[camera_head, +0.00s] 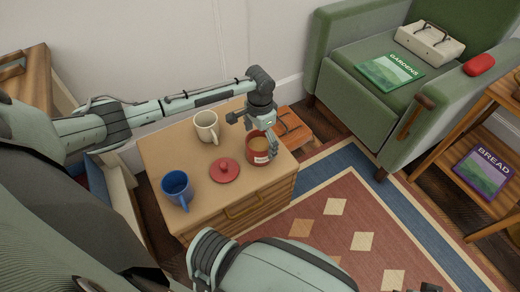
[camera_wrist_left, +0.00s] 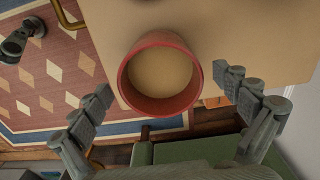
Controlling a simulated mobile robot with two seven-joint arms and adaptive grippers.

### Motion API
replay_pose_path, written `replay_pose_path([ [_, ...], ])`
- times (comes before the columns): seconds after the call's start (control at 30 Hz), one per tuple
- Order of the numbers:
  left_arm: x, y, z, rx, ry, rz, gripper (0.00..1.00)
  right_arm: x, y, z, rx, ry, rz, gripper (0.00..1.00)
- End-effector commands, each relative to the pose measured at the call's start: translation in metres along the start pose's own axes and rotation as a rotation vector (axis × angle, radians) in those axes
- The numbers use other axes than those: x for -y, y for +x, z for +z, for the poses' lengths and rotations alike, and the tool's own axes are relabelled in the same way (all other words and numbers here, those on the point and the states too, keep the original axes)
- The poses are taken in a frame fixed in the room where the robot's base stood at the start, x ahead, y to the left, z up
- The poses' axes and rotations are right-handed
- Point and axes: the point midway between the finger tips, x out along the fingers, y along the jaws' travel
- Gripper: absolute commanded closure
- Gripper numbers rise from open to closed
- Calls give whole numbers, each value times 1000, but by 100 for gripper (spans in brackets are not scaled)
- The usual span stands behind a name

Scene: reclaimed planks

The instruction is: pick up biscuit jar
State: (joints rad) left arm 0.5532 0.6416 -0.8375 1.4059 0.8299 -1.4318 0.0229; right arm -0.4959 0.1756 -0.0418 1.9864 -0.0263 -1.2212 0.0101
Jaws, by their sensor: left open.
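The biscuit jar (camera_head: 254,155) is a red, open-topped jar with a tan inside and a pale label. It stands upright on the wooden cabinet top (camera_head: 157,152), near the right edge. Its red lid (camera_head: 224,172) with a knob lies beside it to the left. My left gripper (camera_head: 253,132) is open above the jar, with one finger near the jar's right side. In the left wrist view the jar (camera_wrist_left: 160,104) appears ahead, between the spread fingers (camera_wrist_left: 168,88), with gaps on both sides. What seems part of my right gripper (camera_wrist_left: 20,42) shows at that view's edge; its jaws are unclear.
A cream mug (camera_head: 205,122) stands behind the lid, and a blue mug (camera_head: 176,186) stands at the front left of the cabinet. A green armchair (camera_head: 343,88) holding a book (camera_head: 390,71) and a bag is beyond. Patterned rug (camera_head: 320,225) covers the floor at right.

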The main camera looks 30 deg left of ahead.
Motion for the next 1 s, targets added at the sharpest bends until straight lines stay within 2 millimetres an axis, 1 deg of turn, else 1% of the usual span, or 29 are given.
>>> replay_pose_path([
  [0.07, 0, 0, 0, 0, 0, 0, 2, 0, 0, 1, 2, -1, 0, 60],
  [0.63, 0, 0, 0, 0, -1, 0, 73, 2, 2, 3, 5, -2, -4, 60],
  [0.67, 0, -2, -1, -2, -1, 0, 74, 2, 2, 3, 5, -2, -4, 60],
  [0.87, 0, -2, -1, -2, -1, 0, 75, 2, 2, 3, 5, -2, -4, 60],
  [1.0, 0, -6, -1, -2, -1, 0, 75, 2, 1, 3, 4, -2, -4, 60],
])
